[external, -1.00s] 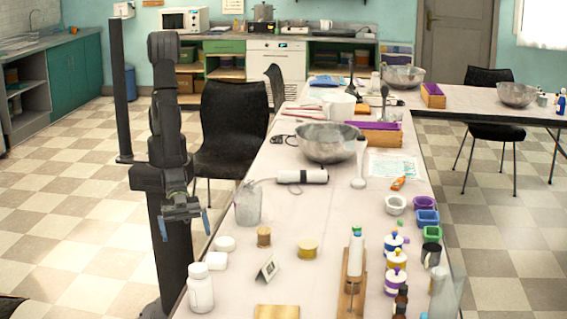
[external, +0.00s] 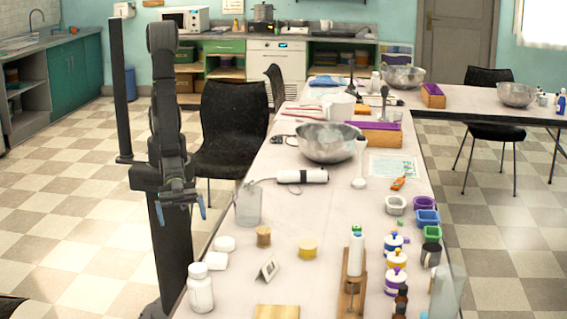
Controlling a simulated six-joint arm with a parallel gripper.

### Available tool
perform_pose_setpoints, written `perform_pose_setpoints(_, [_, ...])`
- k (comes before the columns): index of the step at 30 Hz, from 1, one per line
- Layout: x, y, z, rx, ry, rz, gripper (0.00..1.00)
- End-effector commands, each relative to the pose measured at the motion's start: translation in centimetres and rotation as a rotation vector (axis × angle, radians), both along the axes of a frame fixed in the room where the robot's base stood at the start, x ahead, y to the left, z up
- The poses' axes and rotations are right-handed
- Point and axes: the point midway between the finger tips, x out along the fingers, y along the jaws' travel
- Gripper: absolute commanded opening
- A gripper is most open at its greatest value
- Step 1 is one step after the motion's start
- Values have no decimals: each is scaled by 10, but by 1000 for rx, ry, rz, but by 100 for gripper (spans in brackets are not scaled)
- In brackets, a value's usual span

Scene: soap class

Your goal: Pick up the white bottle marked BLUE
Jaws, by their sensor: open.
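Several small white bottles with coloured tops and bands stand in a row near the right front edge of the long table. The one with a blue top and band (external: 393,244) is farthest back, then a yellow one (external: 396,261) and a purple one (external: 396,282). Their lettering is too small to read, so I cannot tell which is marked BLUE. My gripper (external: 181,213) is open and empty, fingers pointing down, in the air off the table's left side, far from these bottles.
A white capped jar (external: 201,289), a clear beaker (external: 248,206) and small tubs (external: 264,236) stand on the table's left side. A tall bottle on a wooden stand (external: 355,256) is left of the coloured bottles. Steel bowl (external: 326,143) stands farther back.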

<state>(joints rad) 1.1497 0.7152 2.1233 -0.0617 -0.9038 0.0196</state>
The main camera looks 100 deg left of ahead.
Motion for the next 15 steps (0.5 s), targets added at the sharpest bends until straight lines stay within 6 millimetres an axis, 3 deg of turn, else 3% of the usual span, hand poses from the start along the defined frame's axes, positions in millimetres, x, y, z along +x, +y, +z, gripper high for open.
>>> perform_pose_setpoints(2, [0, 0, 0, 0, 0, 0, 100])
perform_pose_setpoints(6, [0, 0, 0, 0, 0, 0, 80])
perform_pose_setpoints(15, [2, -4, 0, 6, 2, 0, 80])
